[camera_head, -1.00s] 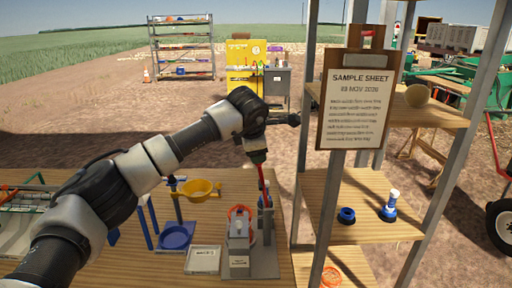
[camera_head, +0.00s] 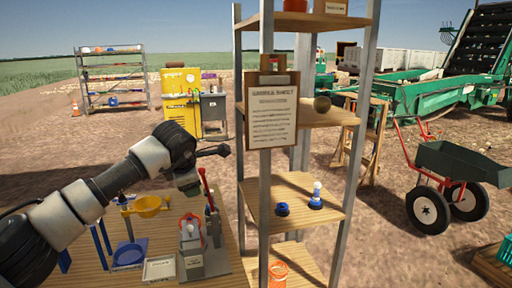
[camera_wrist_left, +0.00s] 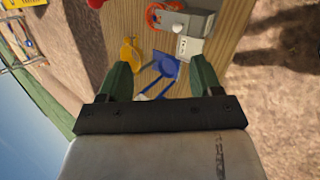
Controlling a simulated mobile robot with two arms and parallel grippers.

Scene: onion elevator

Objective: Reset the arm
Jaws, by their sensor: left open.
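My left arm comes in from the left over the wooden table (camera_head: 95,270) in the head view. The end of the arm is above the table, but its fingers are hard to make out there. In the left wrist view my left gripper (camera_wrist_left: 160,82) shows two green fingers spread apart with nothing between them. Beyond the fingers lie a blue tray (camera_wrist_left: 167,66), a yellow funnel (camera_wrist_left: 130,54) and a grey device (camera_wrist_left: 196,28) on the table. My right gripper is in neither view.
A shelf unit (camera_head: 345,200) with a clipboard (camera_head: 271,110) stands right of the table. It holds a blue ring (camera_head: 283,209) and a blue-and-white bottle (camera_head: 316,196). A wheelbarrow (camera_head: 462,165) stands on open dirt at the right.

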